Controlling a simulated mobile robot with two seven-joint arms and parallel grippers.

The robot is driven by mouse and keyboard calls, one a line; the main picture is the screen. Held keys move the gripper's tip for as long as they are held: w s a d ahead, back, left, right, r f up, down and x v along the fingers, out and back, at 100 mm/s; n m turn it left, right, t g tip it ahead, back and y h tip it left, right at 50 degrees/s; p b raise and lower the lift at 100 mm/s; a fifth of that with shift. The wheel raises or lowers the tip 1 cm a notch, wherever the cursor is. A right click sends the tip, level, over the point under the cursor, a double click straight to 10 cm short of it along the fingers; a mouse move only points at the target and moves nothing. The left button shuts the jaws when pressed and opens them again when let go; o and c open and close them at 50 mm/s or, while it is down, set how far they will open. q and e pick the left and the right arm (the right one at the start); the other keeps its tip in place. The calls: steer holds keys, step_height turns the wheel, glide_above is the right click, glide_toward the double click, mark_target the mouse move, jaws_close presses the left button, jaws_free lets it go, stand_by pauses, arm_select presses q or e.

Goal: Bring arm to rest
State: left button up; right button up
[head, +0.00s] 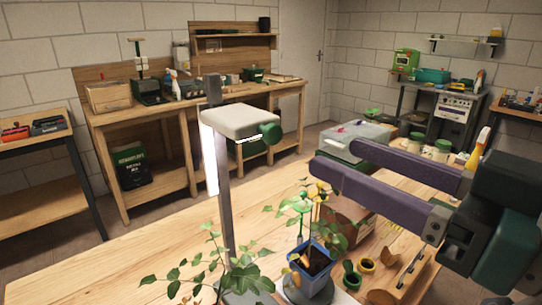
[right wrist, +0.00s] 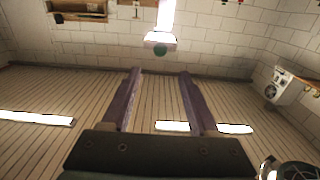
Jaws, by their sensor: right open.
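My right gripper (head: 335,157) reaches in from the right in the head view, raised above the wooden table (head: 130,272). Its two long purple fingers are spread apart with nothing between them. The fingertips stand to the right of a grey post (head: 221,180) with a pale lamp head (head: 240,120). They appear apart from it. My left gripper is not in view.
A leafy seedling in a blue pot (head: 318,283) stands on the table below the gripper. A grey-lidded case (head: 357,142) lies behind the fingers. The table's left part is bare.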

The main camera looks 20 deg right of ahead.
stand_by(0.3)
steer(key=s+a+f+g+h, duration=0.1)
steer(key=s+f+g+h, duration=0.35)
steer(key=f, duration=0.75)
steer(key=s+d+f+m+g+h+p, duration=0.2)
steer(key=s+f+g, duration=0.1)
steer(key=s+g, duration=0.65)
step_height(320, 180, up, 35)
steer(key=p, duration=3.4)
steer(key=shift+s+t, duration=0.3)
steer(key=shift+f+y, duration=0.15)
steer(key=shift+y, duration=0.1)
